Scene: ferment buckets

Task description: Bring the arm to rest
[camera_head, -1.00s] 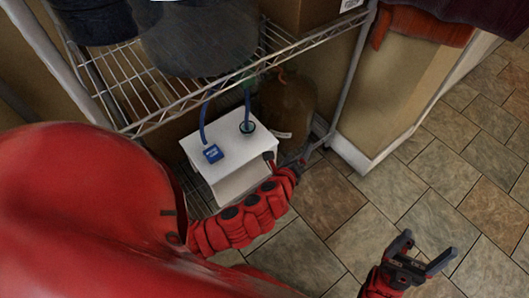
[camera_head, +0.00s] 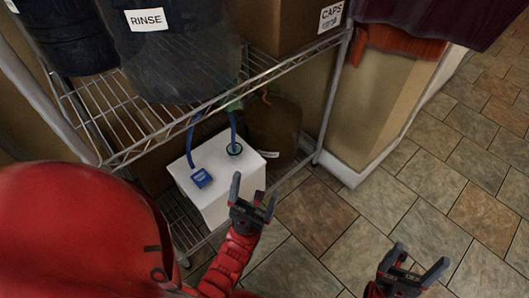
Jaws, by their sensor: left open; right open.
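My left gripper (camera_head: 253,192) is open and empty, in front of the white box on the lower shelf. Its fingers point up toward the shelf, and it overlaps the box's right side in this view. I cannot tell whether it touches the box. My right gripper (camera_head: 415,262) is open and empty above the tiled floor at the lower right. My red arm shows below each gripper.
A wire shelf (camera_head: 180,124) holds a dark bucket labelled RINSE (camera_head: 180,60) and a CAPS box (camera_head: 285,25). Tiled floor (camera_head: 400,205) is clear at right.

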